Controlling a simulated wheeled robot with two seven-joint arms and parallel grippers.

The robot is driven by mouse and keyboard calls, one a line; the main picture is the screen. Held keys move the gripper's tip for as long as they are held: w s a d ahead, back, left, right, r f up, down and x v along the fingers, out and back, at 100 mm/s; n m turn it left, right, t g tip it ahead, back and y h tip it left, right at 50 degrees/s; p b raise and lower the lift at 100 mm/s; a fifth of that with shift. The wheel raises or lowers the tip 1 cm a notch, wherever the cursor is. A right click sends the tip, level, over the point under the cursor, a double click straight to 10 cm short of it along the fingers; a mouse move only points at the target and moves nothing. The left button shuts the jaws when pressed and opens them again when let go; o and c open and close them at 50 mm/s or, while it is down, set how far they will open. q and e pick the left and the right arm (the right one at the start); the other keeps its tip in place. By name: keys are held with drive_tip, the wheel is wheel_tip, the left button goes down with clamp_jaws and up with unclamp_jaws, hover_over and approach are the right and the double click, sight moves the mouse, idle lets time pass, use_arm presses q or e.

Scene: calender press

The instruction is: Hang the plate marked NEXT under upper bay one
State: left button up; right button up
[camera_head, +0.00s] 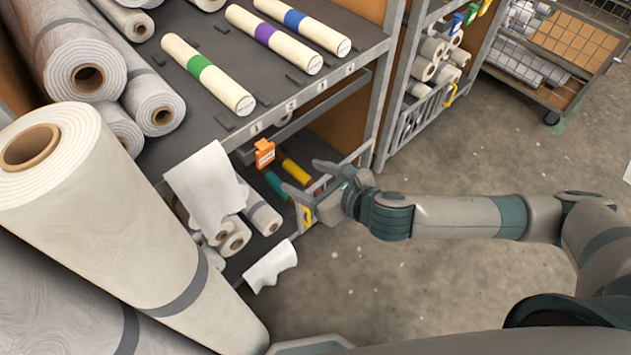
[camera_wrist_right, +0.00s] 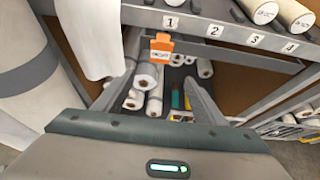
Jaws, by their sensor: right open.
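The orange plate (camera_head: 265,153) with a white label hangs upright at the shelf's front edge, just below the number 1 tag (camera_head: 256,127). In the right wrist view the plate (camera_wrist_right: 161,45) also shows below the number 1 tag (camera_wrist_right: 170,22); its lettering is too small to read surely. Its hook contact is too small to make out. My right gripper (camera_head: 306,179) is open and empty, to the right of and below the plate, apart from it. Its spread fingers also show in the right wrist view (camera_wrist_right: 160,98). My left gripper is not in view.
The upper shelf (camera_head: 205,120) holds rolls with green, purple and blue bands. Lower rolls (camera_head: 235,237) and a hanging white sheet (camera_head: 208,185) are close left of my right gripper. A large roll (camera_head: 100,215) stands at left.

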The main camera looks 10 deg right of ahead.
drive_tip(key=shift+v, duration=1.45)
